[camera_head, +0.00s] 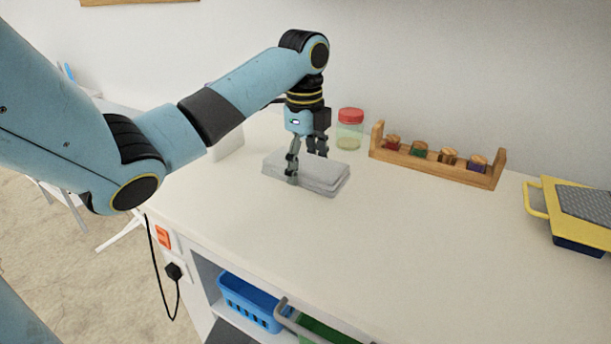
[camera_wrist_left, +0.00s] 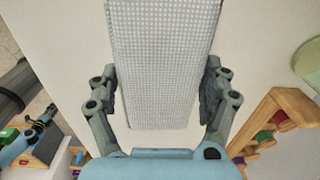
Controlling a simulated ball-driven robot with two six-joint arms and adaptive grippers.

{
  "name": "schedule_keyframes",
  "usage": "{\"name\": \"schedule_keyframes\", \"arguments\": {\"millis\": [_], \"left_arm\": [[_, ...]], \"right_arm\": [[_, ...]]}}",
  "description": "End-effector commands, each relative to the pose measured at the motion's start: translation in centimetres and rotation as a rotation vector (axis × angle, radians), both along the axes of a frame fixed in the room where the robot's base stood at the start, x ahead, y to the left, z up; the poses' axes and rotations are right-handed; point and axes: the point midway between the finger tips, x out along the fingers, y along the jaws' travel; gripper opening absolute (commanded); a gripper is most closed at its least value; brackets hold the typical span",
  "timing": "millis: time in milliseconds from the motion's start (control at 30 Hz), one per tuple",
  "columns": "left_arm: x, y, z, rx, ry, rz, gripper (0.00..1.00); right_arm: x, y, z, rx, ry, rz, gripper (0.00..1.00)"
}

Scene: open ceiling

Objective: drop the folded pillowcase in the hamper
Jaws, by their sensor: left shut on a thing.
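The folded pillowcase (camera_head: 318,175) is a flat grey-white stack at the left part of the counter, at or just above its top; I cannot tell if it touches. My left gripper (camera_head: 308,160) points down over it and is shut on it, one finger on each long side. In the left wrist view the pillowcase (camera_wrist_left: 163,50) shows a fine checked weave and fills the space between the fingers of my left gripper (camera_wrist_left: 163,88). I cannot make out a hamper for certain.
A red-lidded jar (camera_head: 350,130) and a wooden rack (camera_head: 437,165) with several small jars stand behind the pillowcase. A yellow-framed tool (camera_head: 570,210) is at the right. A blue basket (camera_head: 250,300) sits on a shelf under the counter (camera_head: 400,240), whose middle is clear.

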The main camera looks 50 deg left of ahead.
Motion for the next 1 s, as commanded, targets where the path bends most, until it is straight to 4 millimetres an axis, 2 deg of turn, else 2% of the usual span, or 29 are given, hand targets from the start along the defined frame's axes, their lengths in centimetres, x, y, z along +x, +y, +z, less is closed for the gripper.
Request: {"name": "schedule_keyframes", "arguments": {"millis": [133,400,767,800,900,1000], "left_arm": [[0.4,0.8,-0.7,0.0,0.001,0.0,0.46],[0.4,0.7,-4.4,0.001,0.001,-0.001,0.46],[0.4,0.7,-4.8,0.001,0.001,-0.001,0.46],[0.4,0.7,-4.7,0.001,0.001,-0.001,0.86],[0.4,0.7,-4.7,0.001,0.001,-0.001,0.99],[0.4,0.7,-4.7,0.001,0.001,-0.001,1.0]], "right_arm": [[1.4,0.0,0.1,0.001,-0.021,0.001,0.4],[0.9,-0.1,0.2,-0.002,-0.013,0.001,0.4],[0.2,-0.4,0.1,-0.004,-0.003,0.002,0.4],[0.2,-0.4,0.1,-0.005,-0.003,0.002,0.4],[0.2,-0.4,0.2,-0.005,-0.003,0.002,0.4],[0.3,-0.4,0.2,-0.005,-0.004,0.002,0.4]]}}
